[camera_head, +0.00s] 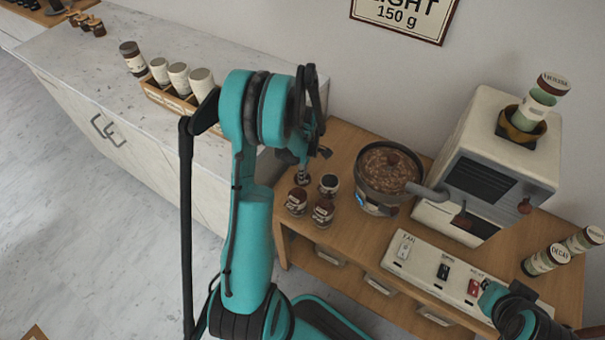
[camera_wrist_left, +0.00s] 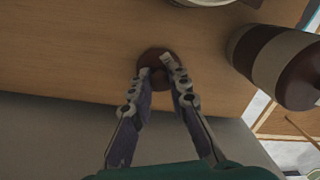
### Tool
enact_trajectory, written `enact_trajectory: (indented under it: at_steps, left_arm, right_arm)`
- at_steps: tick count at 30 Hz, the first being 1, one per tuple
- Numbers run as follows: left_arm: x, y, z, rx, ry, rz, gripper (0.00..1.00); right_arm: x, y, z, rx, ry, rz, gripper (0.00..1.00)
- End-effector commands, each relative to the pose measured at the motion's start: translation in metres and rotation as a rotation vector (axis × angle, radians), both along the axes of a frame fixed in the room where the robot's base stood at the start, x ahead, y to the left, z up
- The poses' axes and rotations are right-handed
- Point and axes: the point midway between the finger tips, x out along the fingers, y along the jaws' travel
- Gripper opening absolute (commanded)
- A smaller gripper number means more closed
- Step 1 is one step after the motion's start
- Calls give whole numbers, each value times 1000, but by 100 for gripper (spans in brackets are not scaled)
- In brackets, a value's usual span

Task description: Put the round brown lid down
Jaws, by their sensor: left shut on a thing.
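My left gripper (camera_head: 302,176) hangs over the wooden cart top, near the small jars. In the left wrist view its fingertips (camera_wrist_left: 159,68) are shut on the round brown lid (camera_wrist_left: 153,55), which shows against bare wood. I cannot tell whether the lid touches the wood. In the head view the fingers and wrist mostly hide the lid. Small jars with brown bands stand close by: a left one (camera_head: 296,202), a front one (camera_head: 323,212) and a back one (camera_head: 329,184). My right gripper is not in view; only part of that arm shows at lower right.
A round pan of brown beans (camera_head: 388,168) and a cream machine (camera_head: 490,165) stand to the right on the cart. A switch panel (camera_head: 440,275) lies in front. A brown and cream jar (camera_wrist_left: 275,62) is close at right in the wrist view.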

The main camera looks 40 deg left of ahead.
Motion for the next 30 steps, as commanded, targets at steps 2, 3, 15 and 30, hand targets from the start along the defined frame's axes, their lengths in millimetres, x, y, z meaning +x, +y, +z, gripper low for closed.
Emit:
enact_trajectory:
  at_steps: [2,3,15,30]
  left_arm:
    - [0,0,0,0,0,0,0]
    - [0,0,-1,0,0,0,0]
    - [0,0,-3,0,0,0,37]
    - [2,1,63,0,0,0,37]
  right_arm:
    - [0,0,0,0,0,0,0]
    - [0,0,-1,0,0,0,0]
    - [0,0,-3,0,0,0,0]
    - [0,0,29,0,0,0,0]
